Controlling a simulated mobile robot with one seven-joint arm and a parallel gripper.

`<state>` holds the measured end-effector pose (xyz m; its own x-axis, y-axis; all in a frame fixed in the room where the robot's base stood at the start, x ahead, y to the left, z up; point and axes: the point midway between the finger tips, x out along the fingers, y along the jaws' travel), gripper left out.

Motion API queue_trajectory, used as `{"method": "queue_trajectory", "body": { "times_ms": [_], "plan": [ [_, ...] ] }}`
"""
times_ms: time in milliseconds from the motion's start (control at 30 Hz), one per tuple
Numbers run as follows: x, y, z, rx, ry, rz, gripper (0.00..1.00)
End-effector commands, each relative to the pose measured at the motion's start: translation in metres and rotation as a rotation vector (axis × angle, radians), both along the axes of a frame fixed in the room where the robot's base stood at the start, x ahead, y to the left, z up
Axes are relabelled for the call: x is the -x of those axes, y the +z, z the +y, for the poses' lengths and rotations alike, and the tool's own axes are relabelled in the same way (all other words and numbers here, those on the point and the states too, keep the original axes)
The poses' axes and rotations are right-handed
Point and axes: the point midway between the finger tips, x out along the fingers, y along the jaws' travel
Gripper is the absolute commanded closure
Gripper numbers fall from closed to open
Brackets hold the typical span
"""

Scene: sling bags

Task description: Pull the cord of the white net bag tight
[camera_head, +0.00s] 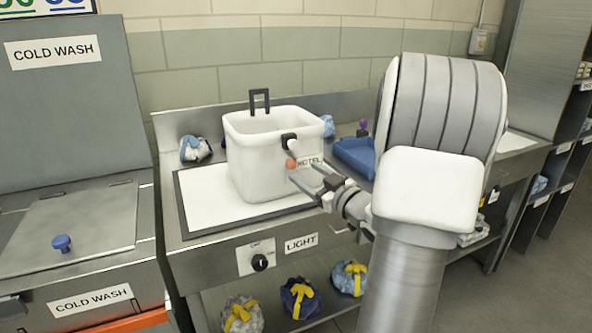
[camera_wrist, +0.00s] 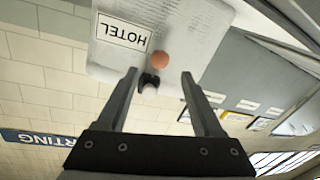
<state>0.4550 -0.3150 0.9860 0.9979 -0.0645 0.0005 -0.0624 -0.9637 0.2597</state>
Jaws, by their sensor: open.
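The white bag (camera_head: 262,160) stands upright and open-topped on the light counter panel, with a HOTEL label on its front. A black loop handle (camera_head: 259,101) rises at its back. An orange ball (camera_head: 291,163) hangs at the front, just below a black clip (camera_head: 289,143). In the wrist view the bag (camera_wrist: 185,30) appears upside down, with the orange ball (camera_wrist: 159,60) and black clip (camera_wrist: 149,82). My gripper (camera_head: 303,173) is open in front of the bag. In the wrist view the ball shows between the fingertips (camera_wrist: 159,72), touching neither. No cord can be made out.
Several bundles with yellow ties, such as the dark blue one (camera_head: 301,298), rest on the lower shelf. A COLD WASH unit (camera_head: 70,235) stands at left. My arm hides the counter's right part.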

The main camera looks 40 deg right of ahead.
Motion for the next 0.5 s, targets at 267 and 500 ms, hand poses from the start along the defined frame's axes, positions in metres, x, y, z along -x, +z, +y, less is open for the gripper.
{"method": "queue_trajectory", "body": {
  "times_ms": [267,500],
  "plan": [
    [-0.044,-0.001,-0.003,0.001,0.001,-0.001,0.32],
    [-0.055,0.0,-0.004,0.0,0.0,0.001,0.32]
  ]
}}
